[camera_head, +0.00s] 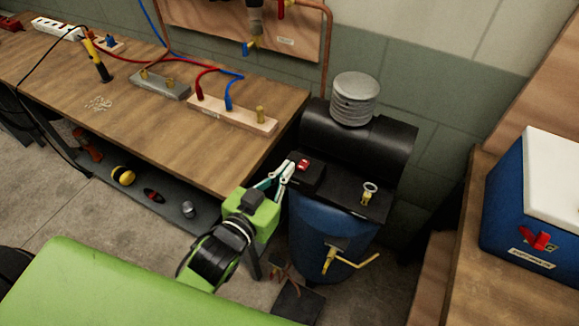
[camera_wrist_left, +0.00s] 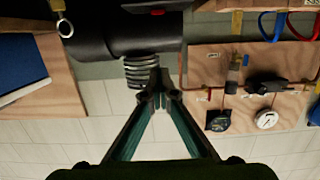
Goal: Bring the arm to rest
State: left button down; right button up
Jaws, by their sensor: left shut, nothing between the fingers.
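My left arm reaches over the gap between the workbench and the compressor. My left gripper (camera_head: 291,167) is shut and empty, its slim fingertips beside the black box with a red switch (camera_head: 303,168) on top of the blue compressor tank (camera_head: 325,225). I cannot tell whether the tips touch the box. In the left wrist view, the fingertips (camera_wrist_left: 160,80) meet at the centre with nothing between them. My right gripper is not in view.
The wooden workbench (camera_head: 160,125) holds a wooden manifold block (camera_head: 235,115), hoses and a power strip (camera_head: 57,29). A ribbed silver filter (camera_head: 354,98) stands on the compressor. A blue box with a white lid (camera_head: 525,210) sits on the right-hand bench. Gauges (camera_wrist_left: 267,119) hang on a wall board.

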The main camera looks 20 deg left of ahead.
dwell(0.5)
pick_arm(q)
jog(key=s+a+f+g+y, duration=0.1)
jog(key=s+f+g, duration=0.25)
jog(key=f, duration=0.95)
jog(key=s+a+f+g, duration=0.15)
jog(key=s+f, duration=0.25)
jog(key=f, duration=0.8)
jog(key=s+a+f+g+y, duration=0.1)
jog(key=s+f+g, duration=0.2)
jog(key=f, duration=1)
jog(key=s+a+f+g, duration=0.2)
jog(key=s+f, duration=0.4)
jog(key=s, duration=0.3)
jog(key=s+a+f+g, duration=0.2)
jog(key=s+f, duration=0.4)
jog(key=s, duration=0.4)
jog(key=s+a+f+g+y, duration=0.1)
jog(key=s+f+g, duration=0.1)
jog(key=s+f, duration=0.4)
jog(key=s, duration=0.4)
jog(key=shift+a+f+g, duration=0.3)
jog(key=shift+a+g, duration=0.1)
